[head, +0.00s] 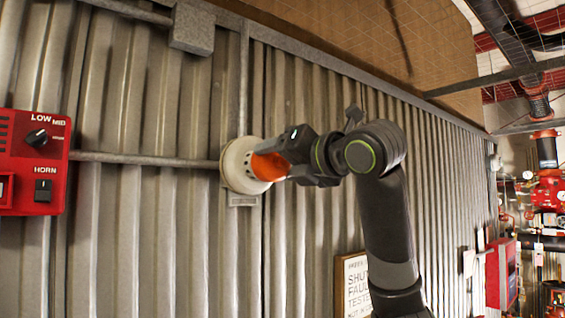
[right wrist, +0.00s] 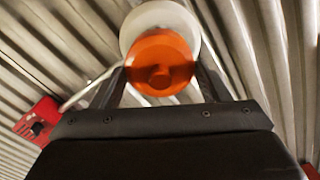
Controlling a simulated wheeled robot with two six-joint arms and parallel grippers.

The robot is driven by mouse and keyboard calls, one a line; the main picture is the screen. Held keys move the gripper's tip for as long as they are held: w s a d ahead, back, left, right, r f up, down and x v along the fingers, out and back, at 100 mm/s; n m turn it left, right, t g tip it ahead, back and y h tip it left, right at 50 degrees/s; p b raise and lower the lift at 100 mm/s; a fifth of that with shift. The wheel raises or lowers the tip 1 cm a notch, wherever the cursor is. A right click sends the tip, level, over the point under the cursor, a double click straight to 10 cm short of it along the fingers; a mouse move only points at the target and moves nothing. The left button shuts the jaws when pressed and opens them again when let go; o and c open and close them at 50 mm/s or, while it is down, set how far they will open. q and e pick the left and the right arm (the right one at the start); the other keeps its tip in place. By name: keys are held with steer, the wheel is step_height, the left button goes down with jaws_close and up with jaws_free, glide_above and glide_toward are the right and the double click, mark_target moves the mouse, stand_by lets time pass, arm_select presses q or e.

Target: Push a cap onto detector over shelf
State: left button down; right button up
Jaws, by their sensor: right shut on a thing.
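A white round detector (head: 238,166) is mounted on the corrugated metal wall in the head view; it also shows at the top of the right wrist view (right wrist: 150,18). An orange cap (head: 268,165) is at the detector's face, covering part of it. My right gripper (head: 284,160) is shut on the cap, with a finger on each side of it in the right wrist view (right wrist: 160,76). The cap looks close against the detector, but I cannot tell whether it is fully seated. My left gripper is not in view.
A red panel (head: 34,160) with a knob and a horn switch is on the wall at left. Conduits (head: 150,160) run along the wall to the detector. A sign (head: 354,285) stands below right. Red pipework (head: 548,190) is at far right.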

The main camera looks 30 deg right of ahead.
mark_target(276, 163)
steer(key=shift+w, duration=0.4)
steer(key=shift+w, duration=0.35)
steer(key=shift+w+a, duration=0.15)
steer(key=shift+w, duration=0.95)
steer(key=o, duration=1)
